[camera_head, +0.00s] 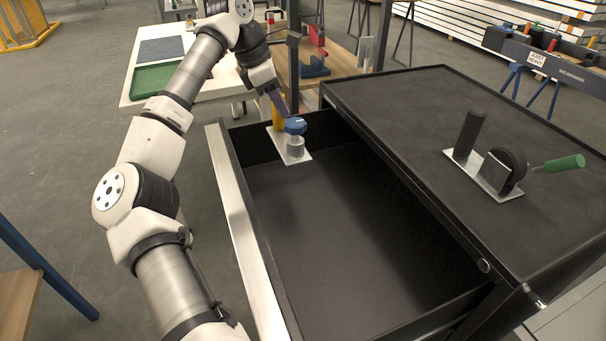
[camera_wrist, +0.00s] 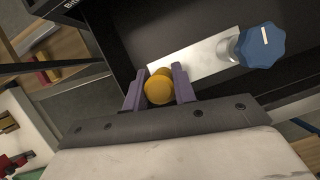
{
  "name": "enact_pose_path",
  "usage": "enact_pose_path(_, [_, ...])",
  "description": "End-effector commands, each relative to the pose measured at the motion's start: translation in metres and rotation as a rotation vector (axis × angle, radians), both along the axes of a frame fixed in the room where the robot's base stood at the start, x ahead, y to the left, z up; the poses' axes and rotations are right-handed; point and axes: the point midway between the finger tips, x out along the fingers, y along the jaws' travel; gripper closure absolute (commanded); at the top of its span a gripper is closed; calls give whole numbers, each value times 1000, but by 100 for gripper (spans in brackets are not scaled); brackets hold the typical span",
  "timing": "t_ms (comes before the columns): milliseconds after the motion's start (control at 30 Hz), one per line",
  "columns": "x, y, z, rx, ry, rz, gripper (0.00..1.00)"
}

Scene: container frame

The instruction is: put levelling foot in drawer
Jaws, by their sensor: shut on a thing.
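The levelling foot is a pale metal plate (camera_head: 295,158) with a yellow-orange post (camera_head: 278,118) and a blue knob (camera_head: 295,126) on a short metal stem. It is inside the outline of the open drawer (camera_head: 232,220), at the far end; I cannot tell whether it touches the floor. My gripper (camera_head: 277,103) reaches down from the far left and is shut on the yellow post. In the wrist view the purple fingers (camera_wrist: 158,90) sit on both sides of the round post top (camera_wrist: 158,86), with the blue knob (camera_wrist: 262,45) to the right.
The rest of the drawer floor (camera_head: 330,230) is bare. The dark cabinet top (camera_head: 420,110) stands to the right, bearing a fixture with a black post, black wheel and green handle (camera_head: 565,163). A table with a green tray (camera_head: 158,80) stands behind my arm.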

Motion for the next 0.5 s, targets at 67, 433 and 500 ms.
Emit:
enact_pose_path(67, [-1, 0, -22, -4, 4, -1, 100])
enact_pose_path(433, [-1, -1, -101, -4, -1, -2, 100])
enact_pose_path(500, [0, 0, -109, -4, -1, -1, 100])
